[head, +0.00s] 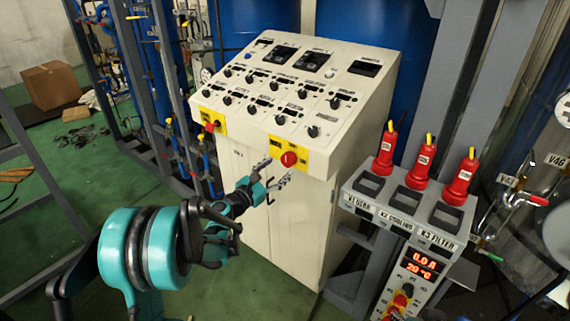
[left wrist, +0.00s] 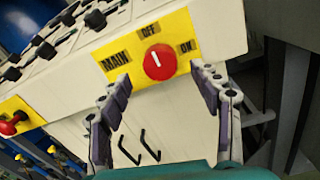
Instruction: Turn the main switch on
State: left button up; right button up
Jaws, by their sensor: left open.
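The main switch (head: 289,159) is a round red knob on a yellow plate at the lower front edge of the white control cabinet (head: 300,190). In the left wrist view the knob (left wrist: 160,62) sits between the labels MAIN, OFF and ON. Its short white mark points roughly up toward OFF, and ON is to its right. My left gripper (head: 278,172) is open and empty just in front of the plate. In the left wrist view its fingertips (left wrist: 162,73) lie either side of the knob and slightly below it. I cannot tell whether they touch it.
A second yellow plate with a red knob (head: 211,126) is at the cabinet's left. Black knobs cover the sloped panel. A grey stand (head: 405,205) with red-handled plugs stands to the right. Steel frames and pipes line the left.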

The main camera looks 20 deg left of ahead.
aim_at(286, 161)
pick_arm(q)
jog(key=shift+b+x, duration=0.35)
jog(key=shift+x, duration=2)
jog(key=c, duration=1.2)
jog(key=shift+o, duration=0.2)
